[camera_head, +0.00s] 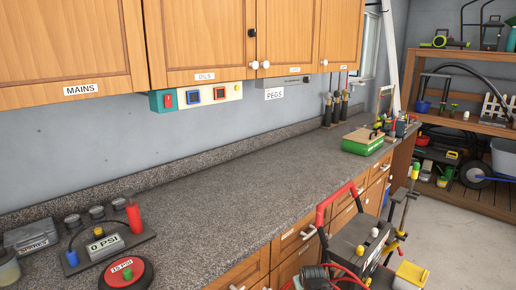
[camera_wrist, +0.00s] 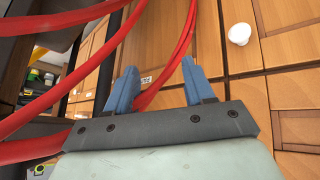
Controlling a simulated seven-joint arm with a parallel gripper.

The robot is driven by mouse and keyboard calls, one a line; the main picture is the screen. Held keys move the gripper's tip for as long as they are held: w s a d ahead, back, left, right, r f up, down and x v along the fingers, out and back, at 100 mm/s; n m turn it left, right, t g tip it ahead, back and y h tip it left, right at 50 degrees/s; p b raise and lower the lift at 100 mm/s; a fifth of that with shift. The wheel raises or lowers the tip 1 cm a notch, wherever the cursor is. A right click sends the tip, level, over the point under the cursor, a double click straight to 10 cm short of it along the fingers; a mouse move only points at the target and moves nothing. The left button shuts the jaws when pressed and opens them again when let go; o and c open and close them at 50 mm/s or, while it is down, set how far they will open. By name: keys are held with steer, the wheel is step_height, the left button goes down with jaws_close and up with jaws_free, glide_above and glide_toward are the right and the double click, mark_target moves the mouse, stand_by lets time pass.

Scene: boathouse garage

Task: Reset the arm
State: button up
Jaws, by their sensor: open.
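My gripper (camera_wrist: 160,72) shows in the wrist view with its two blue fingers apart and nothing held between them. A red hose (camera_wrist: 183,40) passes close to the fingers and in part behind them; whether it touches them I cannot tell. I cannot make out my gripper in the head view.
Wooden cabinet fronts with a white knob (camera_wrist: 240,34) face the gripper. More red hose (camera_wrist: 50,112) curves at left. In the head view, a red-handled cart (camera_head: 352,238) stands before the worktop (camera_head: 235,195), whose middle is clear. A green box (camera_head: 362,146) sits farther along.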

steer(key=s+f+m+g, duration=0.1)
steer(key=s+f+g, duration=0.4)
steer(key=s+f, duration=0.95)
steer(key=s+f+m+g, duration=0.1)
steer(key=s+f+g, duration=0.4)
steer(key=s+f, duration=1)
steer(key=s+g, duration=0.4)
steer(key=s, duration=1.4)
steer(key=shift+f+m, duration=0.15)
steer(key=shift+m, duration=0.25)
